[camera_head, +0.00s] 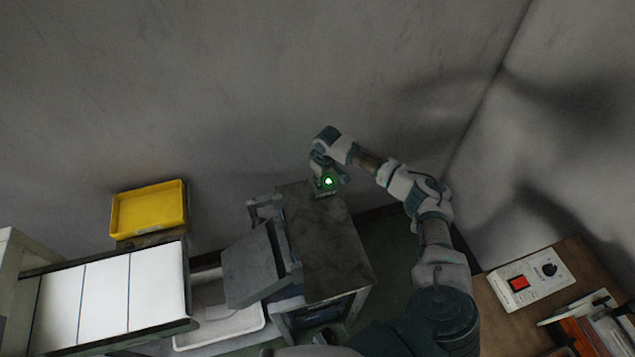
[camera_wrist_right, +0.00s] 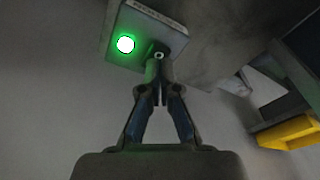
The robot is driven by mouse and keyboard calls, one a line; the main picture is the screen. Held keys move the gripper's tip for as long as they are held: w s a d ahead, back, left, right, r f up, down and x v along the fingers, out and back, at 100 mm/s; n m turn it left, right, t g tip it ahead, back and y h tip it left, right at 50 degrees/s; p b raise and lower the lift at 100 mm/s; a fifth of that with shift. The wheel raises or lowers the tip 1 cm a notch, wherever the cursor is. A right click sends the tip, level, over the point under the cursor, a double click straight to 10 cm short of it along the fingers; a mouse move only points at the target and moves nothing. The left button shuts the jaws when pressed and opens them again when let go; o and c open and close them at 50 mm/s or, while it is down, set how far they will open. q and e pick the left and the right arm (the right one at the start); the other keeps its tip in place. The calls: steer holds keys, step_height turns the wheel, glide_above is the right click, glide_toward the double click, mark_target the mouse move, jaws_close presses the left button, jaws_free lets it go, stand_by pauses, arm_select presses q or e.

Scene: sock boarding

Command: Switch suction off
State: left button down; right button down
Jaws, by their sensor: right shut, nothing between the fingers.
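A small grey control box (camera_wrist_right: 172,40) with a lit green lamp (camera_wrist_right: 126,44) fills the top of the right wrist view. In the head view the green lamp (camera_head: 328,181) glows at the far end of the dark-topped cabinet. My right gripper (camera_wrist_right: 158,62) is shut and empty, with its fingertips at the box face beside the lamp, at or very near a small round part (camera_wrist_right: 158,55). I cannot tell whether they touch it. In the head view my right gripper (camera_head: 322,170) reaches down over the box and partly hides it. My left gripper is not in view.
The dark-topped cabinet (camera_head: 335,245) stands by the wall, with a tilted grey panel (camera_head: 256,268) on its left. A yellow bin (camera_head: 148,210), a white panelled surface (camera_head: 105,293) and a white tray (camera_head: 222,325) are further left. A panel with a red switch (camera_head: 518,283) lies at right.

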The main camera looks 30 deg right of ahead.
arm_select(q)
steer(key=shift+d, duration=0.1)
arm_select(e)
steer(key=shift+d+f, duration=0.1)
steer(key=shift+f, duration=0.35)
